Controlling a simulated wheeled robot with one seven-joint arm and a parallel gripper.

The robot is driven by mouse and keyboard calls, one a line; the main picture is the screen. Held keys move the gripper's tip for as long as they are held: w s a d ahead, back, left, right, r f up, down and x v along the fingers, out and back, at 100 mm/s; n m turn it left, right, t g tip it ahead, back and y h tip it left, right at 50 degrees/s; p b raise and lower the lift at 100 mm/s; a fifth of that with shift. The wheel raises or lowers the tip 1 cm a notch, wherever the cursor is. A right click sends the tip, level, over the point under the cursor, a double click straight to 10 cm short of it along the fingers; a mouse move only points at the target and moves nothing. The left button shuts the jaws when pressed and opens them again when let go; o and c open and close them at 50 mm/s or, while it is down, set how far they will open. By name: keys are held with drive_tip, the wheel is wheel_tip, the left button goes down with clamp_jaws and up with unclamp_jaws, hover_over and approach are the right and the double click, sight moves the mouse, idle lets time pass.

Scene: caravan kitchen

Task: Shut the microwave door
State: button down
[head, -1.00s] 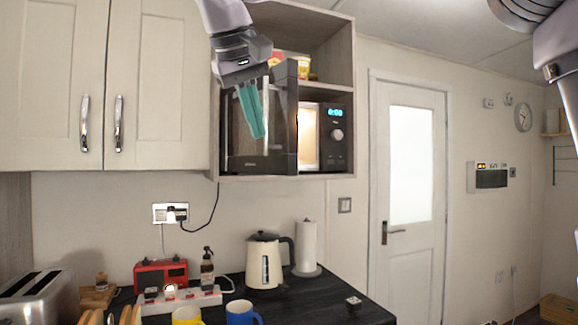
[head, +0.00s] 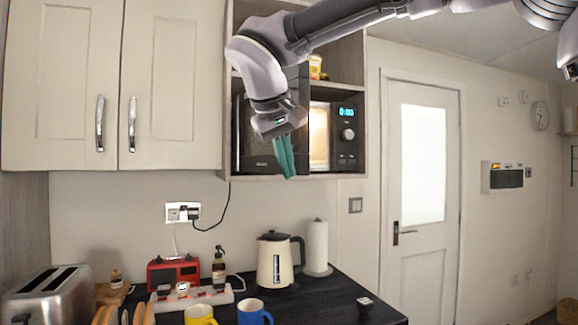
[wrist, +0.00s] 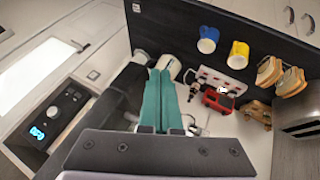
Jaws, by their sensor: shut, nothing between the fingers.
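The microwave (head: 346,158) sits in an open cabinet shelf, with a lit blue display and a knob on its right panel. Its dark door (head: 258,162) stands ajar, and a strip of the lit interior (head: 319,137) shows between the door and panel. My gripper (head: 288,176) is shut and empty, its teal fingers pointing down in front of the door near its free edge. My arm hides the door's upper part. In the wrist view the teal fingers (wrist: 160,75) are together, beside a dark edge, with the control panel (wrist: 52,112) at left. I cannot tell whether they touch the door.
A shelf with a yellow container (head: 315,66) is above the microwave. A white door (head: 420,190) stands at right.

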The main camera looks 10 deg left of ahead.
drive_tip(key=shift+w+d, duration=0.15)
drive_tip(key=shift+d, duration=0.05)
drive_tip(key=shift+d, duration=0.1)
